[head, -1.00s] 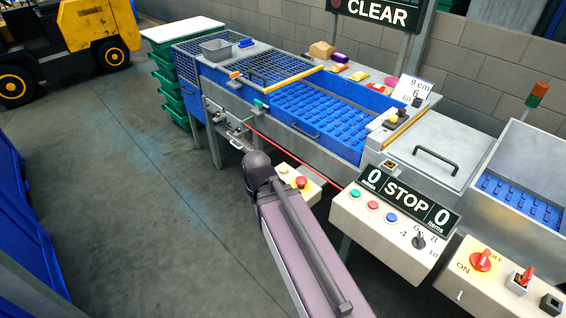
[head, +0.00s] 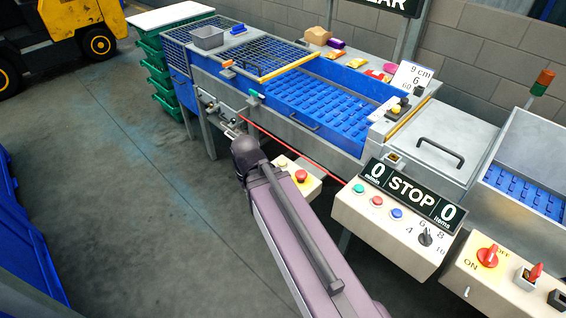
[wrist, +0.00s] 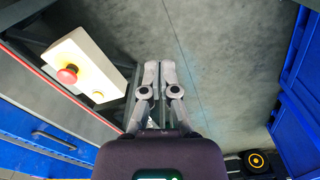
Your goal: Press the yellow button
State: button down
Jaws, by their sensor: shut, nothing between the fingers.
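A small cream control box (head: 312,186) stands below the blue machine's front. It carries a red mushroom button (head: 301,175) on a yellow base and a small pale yellowish button (head: 282,163). In the wrist view the box (wrist: 97,52) is at the upper left, with the red button (wrist: 67,76) and the small pale button (wrist: 97,96). My gripper (wrist: 159,66) is shut and empty, to the right of the box and apart from it. In the head view my gripper (head: 229,132) is small, partly hidden by my arm, left of the box.
A larger panel (head: 350,205) with green, red and blue buttons and a STOP display (head: 412,193) stands to the right. Another panel (head: 480,280) has a red switch. The blue machine (head: 310,128) lies behind my arm. The floor (head: 110,190) at left is clear.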

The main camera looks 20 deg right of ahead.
jog(key=w+d+f+m+t+h+b, duration=0.1)
jog(key=w+d+f+h+b, duration=0.15)
jog(key=w+d, duration=0.3)
jog(key=w+d+f+m+t+h+b, duration=0.1)
jog(key=w+d+f+b, duration=0.25)
jog(key=w, duration=0.35)
jog(key=t+h+b, duration=0.3)
jog(key=h+b, duration=0.1)
jog(key=b, duration=0.3)
send_over(282, 163)
jog(key=f, duration=0.2)
jog(key=shift+r+m, duration=0.25)
jog(key=shift+m, duration=0.05)
jog(key=shift+f, duration=0.1)
notch_tip(282, 163, down, 9)
jog(key=b, duration=0.9)
jog(key=shift+r, duration=0.2)
jog(key=shift+f, duration=0.25)
jog(key=shift+f+b, duration=0.2)
jog(key=shift+b, duration=0.2)
